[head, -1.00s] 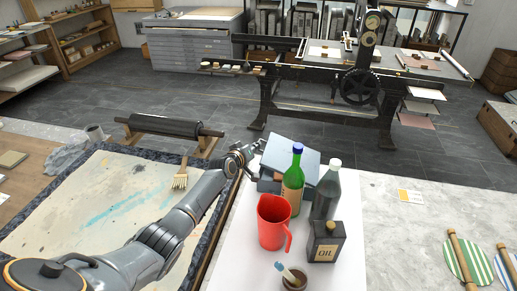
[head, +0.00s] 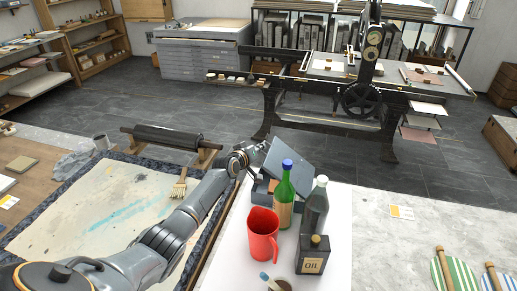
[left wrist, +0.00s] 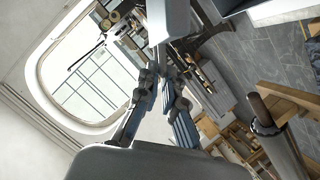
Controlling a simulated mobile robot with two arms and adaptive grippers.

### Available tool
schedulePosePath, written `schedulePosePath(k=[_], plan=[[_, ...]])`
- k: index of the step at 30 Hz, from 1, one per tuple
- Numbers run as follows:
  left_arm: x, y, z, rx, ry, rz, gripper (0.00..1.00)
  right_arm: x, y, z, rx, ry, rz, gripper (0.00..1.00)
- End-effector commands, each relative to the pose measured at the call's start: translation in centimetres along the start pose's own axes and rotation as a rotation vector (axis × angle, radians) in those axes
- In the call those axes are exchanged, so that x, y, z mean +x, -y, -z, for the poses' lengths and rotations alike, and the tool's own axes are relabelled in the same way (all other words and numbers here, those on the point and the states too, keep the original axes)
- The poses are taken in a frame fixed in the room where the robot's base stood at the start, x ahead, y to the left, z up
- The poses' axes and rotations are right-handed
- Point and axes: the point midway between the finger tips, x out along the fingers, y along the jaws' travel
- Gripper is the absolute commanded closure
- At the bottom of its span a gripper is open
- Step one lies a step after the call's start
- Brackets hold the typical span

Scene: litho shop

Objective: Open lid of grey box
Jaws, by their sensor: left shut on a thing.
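The grey box (head: 259,195) stands at the far left of the white table part, behind the bottles. Its blue-grey lid (head: 286,160) is raised and tilted above it. My left gripper (head: 249,155) is at the lid's left edge, shut on the lid. In the left wrist view, the left gripper (left wrist: 160,82) has its two blue-padded fingers close together, with a grey piece of the lid (left wrist: 168,22) at their tips. The green bottle hides part of the box. My right gripper is not in view.
Close in front of the box stand a green bottle (head: 285,198), a dark bottle (head: 315,208), a red jug (head: 262,236) and a black oil can (head: 313,256). A brush (head: 179,184) lies left of my arm. The grey counter at right (head: 375,225) has free room.

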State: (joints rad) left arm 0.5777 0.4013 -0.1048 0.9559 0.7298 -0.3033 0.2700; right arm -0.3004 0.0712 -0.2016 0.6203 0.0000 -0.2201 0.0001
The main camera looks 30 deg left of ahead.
Motion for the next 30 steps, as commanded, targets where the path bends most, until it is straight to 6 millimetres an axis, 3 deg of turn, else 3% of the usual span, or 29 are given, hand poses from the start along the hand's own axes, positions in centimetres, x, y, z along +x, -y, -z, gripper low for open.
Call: schedulePosePath(k=[2,3,6,20,30], plan=[[0.0,-0.1,-0.6,0.000,0.010,0.000,1.00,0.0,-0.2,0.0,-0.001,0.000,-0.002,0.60],[0.0,-0.1,-0.6,0.000,0.010,0.000,0.89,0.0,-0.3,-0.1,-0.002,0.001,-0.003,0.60],[0.0,-0.1,-0.5,0.000,0.010,0.000,0.70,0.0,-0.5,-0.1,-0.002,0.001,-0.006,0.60],[-0.6,0.0,-0.4,-0.001,0.007,-0.002,0.70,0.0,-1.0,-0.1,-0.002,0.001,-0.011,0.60],[-4.8,0.0,-0.5,0.000,0.007,-0.001,0.70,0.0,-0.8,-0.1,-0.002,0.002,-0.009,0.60]])
